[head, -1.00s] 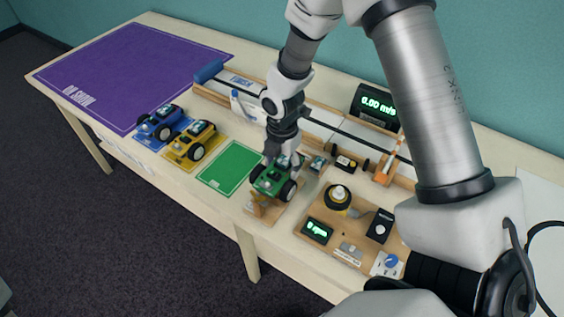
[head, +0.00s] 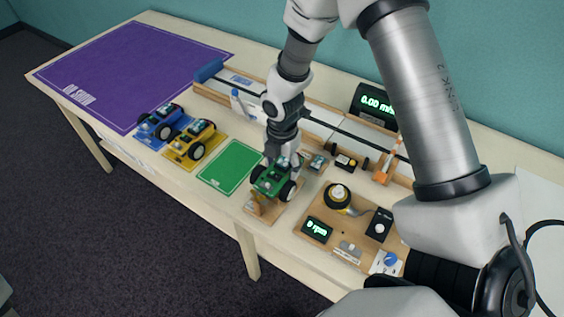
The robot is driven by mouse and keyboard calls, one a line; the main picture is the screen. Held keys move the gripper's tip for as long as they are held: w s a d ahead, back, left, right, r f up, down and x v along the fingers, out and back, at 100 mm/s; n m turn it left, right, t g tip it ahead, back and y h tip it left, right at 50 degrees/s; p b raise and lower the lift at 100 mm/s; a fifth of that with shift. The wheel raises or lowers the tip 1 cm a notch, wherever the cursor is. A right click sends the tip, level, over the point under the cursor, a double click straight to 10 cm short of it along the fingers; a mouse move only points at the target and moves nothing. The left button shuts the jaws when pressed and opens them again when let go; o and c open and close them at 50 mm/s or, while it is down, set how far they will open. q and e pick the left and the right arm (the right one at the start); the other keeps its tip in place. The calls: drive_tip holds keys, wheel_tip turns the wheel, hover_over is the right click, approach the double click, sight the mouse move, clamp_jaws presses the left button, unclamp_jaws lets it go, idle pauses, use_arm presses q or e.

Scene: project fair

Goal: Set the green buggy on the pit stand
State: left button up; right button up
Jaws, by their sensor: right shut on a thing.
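The green buggy (head: 272,182) is at the wooden pit stand (head: 262,208), near the front edge of the table. My right gripper (head: 283,164) comes down from above and is shut on the buggy's upper part. The buggy appears roughly level, right over the stand. Its body and my gripper hide the stand's top, so I cannot tell whether it touches the stand. My left gripper is not in view.
An empty green mat (head: 230,167) lies left of the stand. Beyond it are a yellow buggy (head: 191,144) and a blue buggy (head: 163,124). A wooden board with dials (head: 345,228) stands close on the right. A long wooden track (head: 325,126) runs behind.

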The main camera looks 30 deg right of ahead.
drive_tip(key=shift+f+p, duration=0.4)
drive_tip(key=shift+p, duration=0.55)
idle(1.1)
drive_tip(key=o, duration=1.1)
drive_tip(key=shift+c, duration=0.2)
